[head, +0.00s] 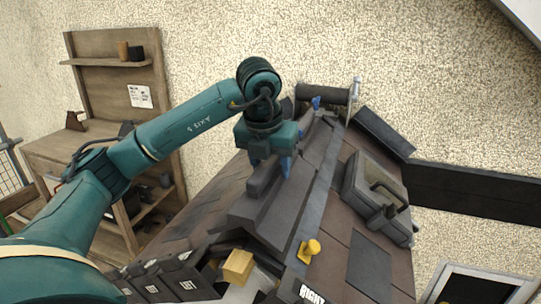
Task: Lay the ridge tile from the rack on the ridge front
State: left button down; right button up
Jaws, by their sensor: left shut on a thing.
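My left gripper (269,168) reaches in over the roof with its blue fingers pointing down. It is shut on a dark grey ridge tile (267,215), gripping its raised top. The tile is over the near part of the roof ridge; I cannot tell whether it touches the ridge. Behind it, the grey ridge line (318,140) runs away toward the wall. The rack (190,291) with dark tiles in slots stands at the bottom, partly cut off. My right gripper is not in view.
A wooden workbench (75,145) stands at the left. A dark beam (475,190) extends right.

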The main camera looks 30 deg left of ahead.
pick_arm(q)
notch_tip(320, 180, down, 3)
jog(key=shift+r, duration=0.1)
jog(key=shift+f, duration=0.2)
jog(key=c, duration=0.7)
grip_release()
jog(key=shift+f, duration=0.1)
jog(key=v, duration=1.1)
jog(key=shift+r+p, duration=0.25)
jog(key=shift+p, duration=0.05)
jog(key=shift+s+r, duration=0.1)
jog(key=shift+r, duration=0.25)
